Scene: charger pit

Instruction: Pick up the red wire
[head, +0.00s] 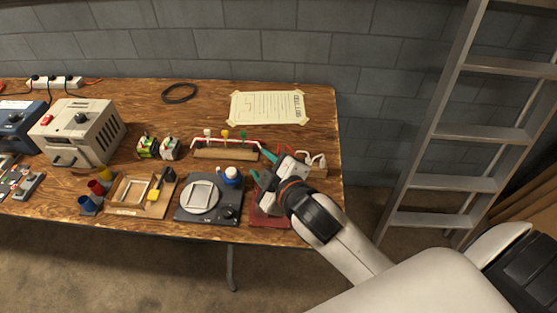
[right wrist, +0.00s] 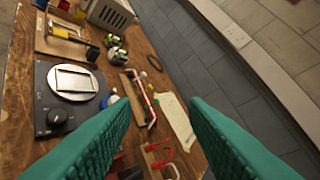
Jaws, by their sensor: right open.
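A red wire (head: 240,141) runs along the wooden rack (head: 225,153), which also carries small coloured pegs. In the right wrist view the red wire (right wrist: 143,93) shows between the fingertips, some way below them. My right gripper (head: 262,166) has green fingers, is open and empty, and is over the table to the right of the rack. Red loops (right wrist: 162,165) at a small wooden block show in the right wrist view; in the head view the loops (head: 314,160) there look pale, partly hidden behind the gripper. My left gripper is not in view.
A dark plate with a round dial (head: 201,198) and a blue-and-white object (head: 231,176) stand left of the gripper. A dark red board (head: 266,220) lies partly under my arm. A paper sheet (head: 268,107) lies behind the rack. A ladder (head: 460,130) leans to the right.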

